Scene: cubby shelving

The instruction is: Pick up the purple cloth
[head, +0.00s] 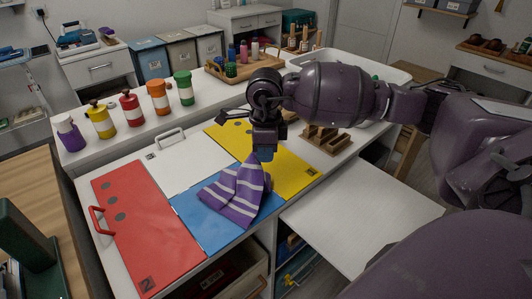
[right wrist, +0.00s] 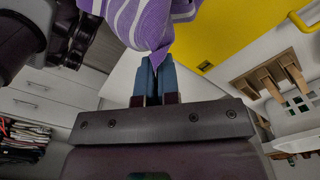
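The purple cloth (head: 240,192) with white stripes is bunched up over the blue panel (head: 205,220) in the head view. Its upper end rises to a peak under my right gripper (head: 265,153). In the right wrist view the cloth (right wrist: 145,22) hangs at the tips of the blue fingers (right wrist: 153,75). The fingers are close together and pinch a fold of the cloth. The lower part of the cloth appears to rest on or just above the blue panel; I cannot tell which. My left gripper is not in view.
Red (head: 133,225), white (head: 170,162) and yellow (head: 285,168) panels lie around the blue one. Several coloured bottles (head: 131,107) stand along the back ledge. A wooden rack (head: 325,139) stands right of my gripper. A bare white surface (head: 345,215) lies at the right.

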